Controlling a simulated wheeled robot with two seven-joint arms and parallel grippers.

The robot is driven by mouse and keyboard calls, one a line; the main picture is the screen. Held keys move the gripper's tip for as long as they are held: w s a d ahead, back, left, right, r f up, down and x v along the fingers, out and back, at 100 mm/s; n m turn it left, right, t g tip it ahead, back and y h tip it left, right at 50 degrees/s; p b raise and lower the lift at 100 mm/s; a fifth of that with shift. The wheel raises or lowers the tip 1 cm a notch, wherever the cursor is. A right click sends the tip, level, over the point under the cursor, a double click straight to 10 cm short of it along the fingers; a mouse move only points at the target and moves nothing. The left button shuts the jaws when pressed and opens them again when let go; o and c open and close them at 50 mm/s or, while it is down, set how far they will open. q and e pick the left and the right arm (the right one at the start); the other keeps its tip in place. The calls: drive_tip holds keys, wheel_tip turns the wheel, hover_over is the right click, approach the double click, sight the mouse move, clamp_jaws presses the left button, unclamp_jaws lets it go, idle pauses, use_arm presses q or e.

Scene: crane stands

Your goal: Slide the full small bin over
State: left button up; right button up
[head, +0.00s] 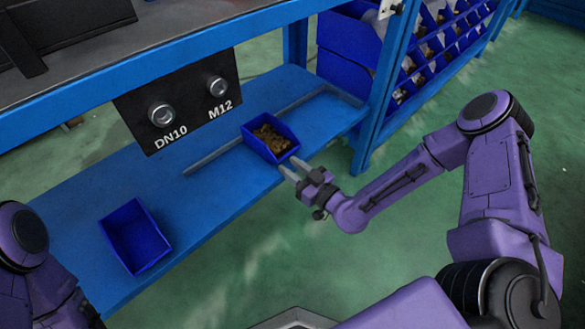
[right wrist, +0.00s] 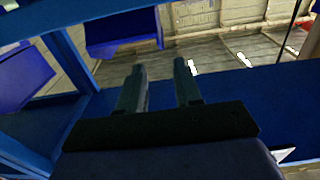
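The full small bin (head: 284,152) is blue, holds brown parts, and stands upright on the blue lower shelf (head: 200,202) near its front edge. My right gripper (head: 289,165) is at the bin's front right corner in the head view, fingers apart with nothing visible between them. I cannot tell whether a fingertip touches the bin. In the right wrist view the two fingers (right wrist: 160,85) stand apart, and a blue bin-like shape (right wrist: 125,32) shows beyond them. My left arm shows at the lower left of the head view, but its gripper does not.
An empty blue bin (head: 137,238) stands on the shelf at the left. A grey rail (head: 212,157) lies behind the full bin. A black panel marked DN10 and M12 (head: 180,98) hangs above. A blue post (head: 375,110) and a bin rack (head: 440,48) stand to the right.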

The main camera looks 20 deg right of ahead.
sight(272, 154)
drive_tip(key=b+x, duration=0.1)
drive_tip(key=x, duration=0.3)
drive_tip(key=b+x, duration=0.1)
drive_tip(key=x, duration=0.4)
drive_tip(key=shift+f, duration=0.25)
drive_tip(key=shift+x, duration=0.75)
drive_tip(key=shift+r, duration=0.1)
clamp_jaws()
idle(0.4)
